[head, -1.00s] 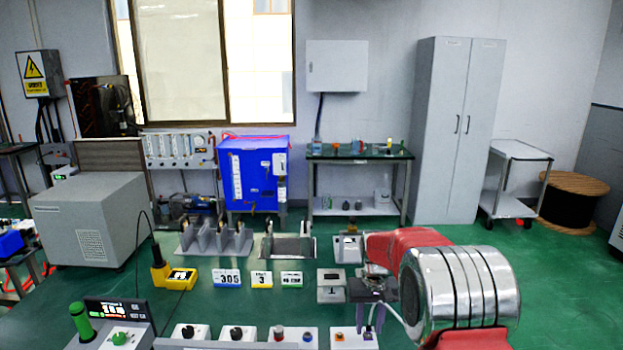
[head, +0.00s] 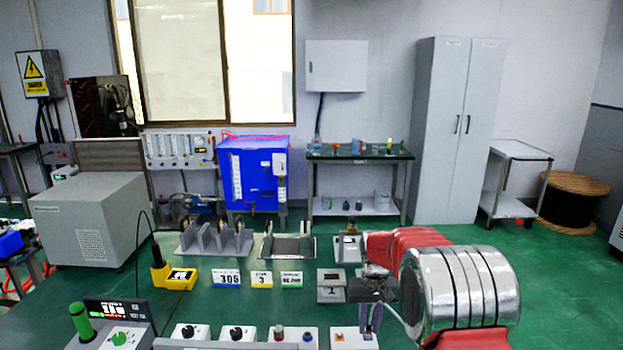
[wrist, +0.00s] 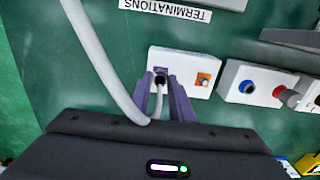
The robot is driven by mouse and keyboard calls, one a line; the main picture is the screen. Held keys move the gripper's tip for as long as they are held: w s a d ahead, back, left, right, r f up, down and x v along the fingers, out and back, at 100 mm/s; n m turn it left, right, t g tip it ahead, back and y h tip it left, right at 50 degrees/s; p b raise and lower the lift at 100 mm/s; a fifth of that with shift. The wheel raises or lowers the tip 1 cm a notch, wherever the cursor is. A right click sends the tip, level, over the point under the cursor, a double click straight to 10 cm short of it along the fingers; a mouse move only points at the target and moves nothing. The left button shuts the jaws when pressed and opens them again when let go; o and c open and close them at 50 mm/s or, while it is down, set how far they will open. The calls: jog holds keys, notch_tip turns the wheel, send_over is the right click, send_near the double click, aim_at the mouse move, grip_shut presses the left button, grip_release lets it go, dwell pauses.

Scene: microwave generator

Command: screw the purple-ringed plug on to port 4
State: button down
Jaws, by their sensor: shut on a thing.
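My gripper (wrist: 162,88) has two purple fingers and is shut on the dark plug (wrist: 160,79) at the left end of a white port block (wrist: 184,62). Purple shows around the plug, but I cannot separate its ring from the fingers and the port. A pale cable (wrist: 100,60) curves round to the gripper. The plug is at the block's port; how far it is seated is hidden. No port number is readable. In the head view my gripper (head: 373,320) points down over the right end of the block (head: 352,344).
An orange button (wrist: 204,79) sits beside the port on the same block. A neighbouring white box (wrist: 262,88) carries blue and red knobs. The TERMINATIONS label (wrist: 165,9) lies on the green bench. A grey stand (head: 331,286) is close left of my gripper.

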aim_at(369, 324)
jog(key=shift+r, duration=0.15)
jog(key=shift+r, duration=0.75)
jog(key=shift+r, duration=0.65)
jog(key=shift+r, duration=0.75)
jog(key=shift+r, duration=0.7)
jog(key=shift+d, duration=0.1)
jog(key=shift+s+d+f, duration=0.2)
jog(key=shift+s+d, duration=1.4)
jog(key=shift+d, duration=0.2)
jog(key=shift+s+d, duration=0.1)
jog(key=shift+s+d+f, duration=0.2)
jog(key=shift+s+d, duration=1.35)
jog(key=shift+d, duration=0.25)
